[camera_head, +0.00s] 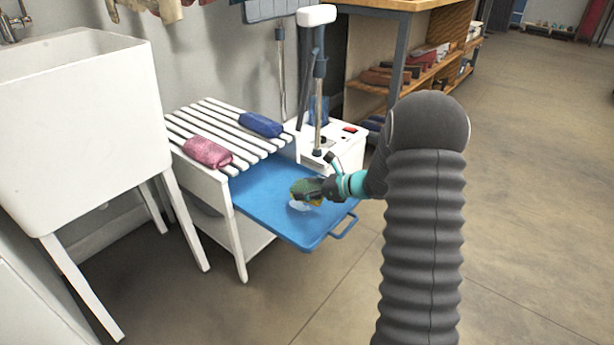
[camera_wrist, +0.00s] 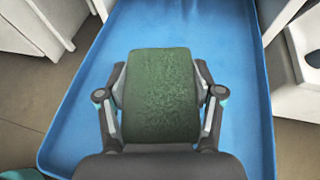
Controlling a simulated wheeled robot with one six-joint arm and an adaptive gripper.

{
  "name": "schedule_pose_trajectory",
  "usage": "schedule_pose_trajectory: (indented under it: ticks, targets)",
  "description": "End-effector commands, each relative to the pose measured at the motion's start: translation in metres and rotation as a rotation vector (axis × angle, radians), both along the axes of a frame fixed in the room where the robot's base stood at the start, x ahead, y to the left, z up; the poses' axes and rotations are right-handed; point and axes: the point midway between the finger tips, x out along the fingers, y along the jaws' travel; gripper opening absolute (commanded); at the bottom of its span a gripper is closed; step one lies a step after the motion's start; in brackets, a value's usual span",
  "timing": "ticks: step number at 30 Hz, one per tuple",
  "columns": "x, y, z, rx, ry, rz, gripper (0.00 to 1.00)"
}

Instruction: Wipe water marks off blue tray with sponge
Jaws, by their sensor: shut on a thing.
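The blue tray (camera_head: 265,203) sticks out from under the slatted white rack, with a handle at its front edge. It also fills much of the wrist view (camera_wrist: 90,100). My gripper (camera_head: 306,190) is over the tray's front half, shut on the sponge (camera_head: 304,189). In the wrist view the sponge's green face (camera_wrist: 160,95) sits between the two fingers (camera_wrist: 160,100). A pale whitish water mark (camera_head: 299,205) shows on the tray just below the sponge in the head view. I cannot tell whether the sponge touches the tray; its underside is hidden.
A pink bundle (camera_head: 208,152) and a blue bundle (camera_head: 261,125) lie on the slatted rack (camera_head: 190,130). A white steamer-like unit (camera_head: 340,150) with an upright pole stands close behind the tray. A white sink (camera_head: 85,130) is at left. Floor at right is open.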

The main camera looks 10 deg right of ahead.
Motion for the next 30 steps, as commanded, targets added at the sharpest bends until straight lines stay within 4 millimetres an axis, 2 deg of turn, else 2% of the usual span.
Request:
schedule_pose_trajectory:
  ticks: [3,10,23,25,30]
  targets:
    - [0.0,0.0,0.015,-0.001,-0.002,0.0,0.52]
    - [0.0,0.0,0.03,-0.001,-0.001,0.0,0.52]
    - [0.002,-0.002,0.029,-0.001,-0.001,0.006,0.52]
    - [0.007,-0.006,0.028,0.0,0.0,-0.032,0.52]
    - [0.005,-0.017,0.02,0.0,0.002,-0.185,0.52]
